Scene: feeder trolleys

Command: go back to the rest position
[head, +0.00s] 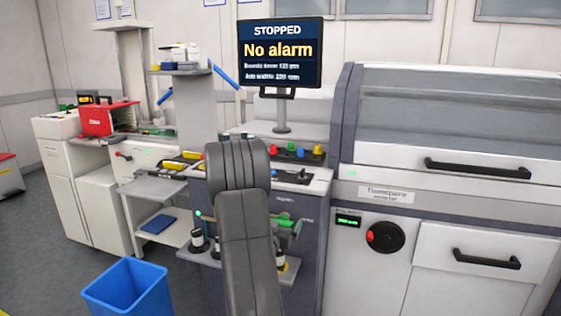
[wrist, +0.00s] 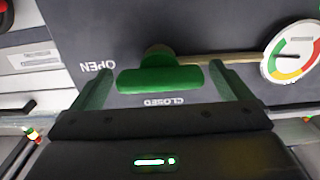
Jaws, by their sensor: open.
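My gripper (wrist: 160,70) shows in the wrist view with its two fingers spread wide apart. A green handle (wrist: 165,79) lies crosswise between the fingers, and I see gaps at both of its ends. The handle sits on a dark panel (wrist: 100,35) marked OPEN and CLOSED. In the head view my own arm stands in the middle and hides my gripper. A green part (head: 285,224) shows just right of the arm there.
A round gauge (wrist: 292,50) with a coloured dial is right of the handle. The monitor (head: 281,52) reads STOPPED, No alarm. A blue bin (head: 128,288) stands on the floor at front left. A large machine with a black-handled drawer (head: 487,260) fills the right.

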